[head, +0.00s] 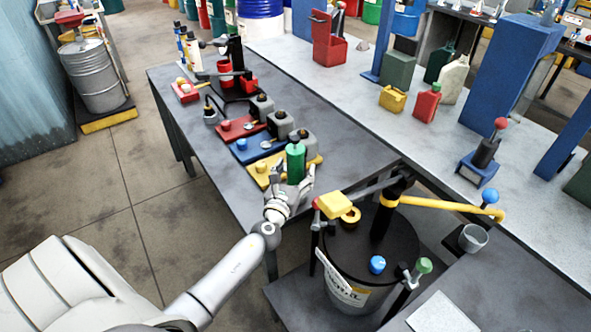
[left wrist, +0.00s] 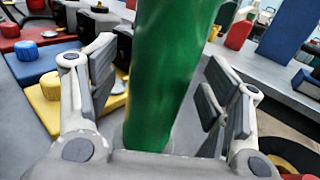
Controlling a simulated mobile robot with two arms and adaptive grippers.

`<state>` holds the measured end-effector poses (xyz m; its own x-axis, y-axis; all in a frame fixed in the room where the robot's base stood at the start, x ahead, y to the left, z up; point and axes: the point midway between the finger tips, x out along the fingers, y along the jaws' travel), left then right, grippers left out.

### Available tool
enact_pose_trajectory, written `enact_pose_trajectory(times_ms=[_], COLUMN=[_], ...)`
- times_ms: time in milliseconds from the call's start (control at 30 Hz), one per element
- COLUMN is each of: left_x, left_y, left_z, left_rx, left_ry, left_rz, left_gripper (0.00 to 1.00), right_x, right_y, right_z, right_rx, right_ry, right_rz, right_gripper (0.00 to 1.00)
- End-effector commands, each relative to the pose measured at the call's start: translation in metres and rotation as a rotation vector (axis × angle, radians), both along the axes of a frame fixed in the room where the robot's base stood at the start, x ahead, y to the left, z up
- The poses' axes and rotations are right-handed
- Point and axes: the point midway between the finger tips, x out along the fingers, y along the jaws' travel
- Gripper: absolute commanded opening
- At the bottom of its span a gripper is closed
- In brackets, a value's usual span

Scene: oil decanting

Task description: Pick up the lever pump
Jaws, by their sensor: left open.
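A green upright cylinder (head: 296,162) with a narrower top stands near the front end of the grey table; I cannot tell whether it is the lever pump. My left gripper (head: 290,188) is around it, with fingers open on either side. In the left wrist view the green cylinder (left wrist: 165,75) stands between the open fingers (left wrist: 160,90), with gaps on both sides. A pump-like device with a red ball handle (head: 485,152) stands on a blue base on the right bench. My right gripper is not in view.
Yellow (head: 262,180), blue (head: 240,157) and red (head: 228,133) trays with dark-capped grey containers (head: 280,125) line the table close to the gripper. A dark-topped drum (head: 350,250) with a yellow spout pipe (head: 440,204) stands in front, right of my arm.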

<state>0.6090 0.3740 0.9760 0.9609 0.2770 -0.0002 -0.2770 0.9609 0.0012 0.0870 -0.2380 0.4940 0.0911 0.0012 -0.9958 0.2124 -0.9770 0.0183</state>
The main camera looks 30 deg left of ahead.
Motion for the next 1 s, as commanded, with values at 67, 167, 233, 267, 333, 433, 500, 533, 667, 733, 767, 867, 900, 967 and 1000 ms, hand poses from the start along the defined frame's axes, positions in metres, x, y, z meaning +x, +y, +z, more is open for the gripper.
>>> enact_pose_trajectory(times_ms=[67,167,233,267,333,433,500,533,667,733,767,867,900,967,1000], left_x=[0.0060,0.0079,0.0079,0.0078,0.0077,0.0076,0.0076,0.0076,0.0075,0.0075,0.0075,0.0079,0.0079,0.0079,0.0079], left_y=[0.0016,0.0024,0.0024,0.0023,0.0023,0.0023,0.0023,0.0023,0.0023,0.0023,0.0023,0.0026,0.0026,0.0026,0.0026], left_z=[-0.0001,-0.0008,-0.0009,-0.0008,-0.0008,-0.0007,-0.0007,-0.0006,-0.0007,-0.0007,-0.0007,0.0013,0.0013,0.0013,0.0012], left_rx=[-0.001,0.000,0.000,0.000,-0.001,-0.001,-0.001,-0.001,-0.001,-0.001,-0.001,0.000,0.000,0.000,0.000], left_ry=[0.000,0.001,0.001,0.001,0.001,0.001,0.001,0.000,0.001,0.001,0.001,-0.003,-0.003,-0.003,-0.003], left_rz=[0.000,0.000,0.000,0.000,0.000,0.000,0.000,0.000,0.000,0.000,0.000,0.001,0.001,0.001,0.001], left_gripper=[0.72,0.72,0.72,0.72,0.72,0.60,0.51,0.48,0.31,0.22,0.18,0.06,0.06,0.06,0.06], right_x=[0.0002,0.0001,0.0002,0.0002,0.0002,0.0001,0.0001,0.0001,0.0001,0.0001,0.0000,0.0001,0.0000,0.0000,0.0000], right_y=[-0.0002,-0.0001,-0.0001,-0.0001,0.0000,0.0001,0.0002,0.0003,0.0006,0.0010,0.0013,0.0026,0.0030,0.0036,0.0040], right_z=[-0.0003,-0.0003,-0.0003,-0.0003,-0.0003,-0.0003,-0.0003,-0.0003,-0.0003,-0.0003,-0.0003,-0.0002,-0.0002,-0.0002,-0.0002], right_rx=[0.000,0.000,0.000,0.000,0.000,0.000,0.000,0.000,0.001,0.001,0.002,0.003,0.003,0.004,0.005], right_ry=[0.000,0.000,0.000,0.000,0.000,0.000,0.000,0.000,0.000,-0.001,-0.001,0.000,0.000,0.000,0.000], right_rz=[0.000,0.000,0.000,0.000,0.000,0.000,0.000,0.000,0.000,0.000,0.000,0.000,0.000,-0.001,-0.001], right_gripper=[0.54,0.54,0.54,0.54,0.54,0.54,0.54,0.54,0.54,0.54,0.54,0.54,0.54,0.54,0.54])
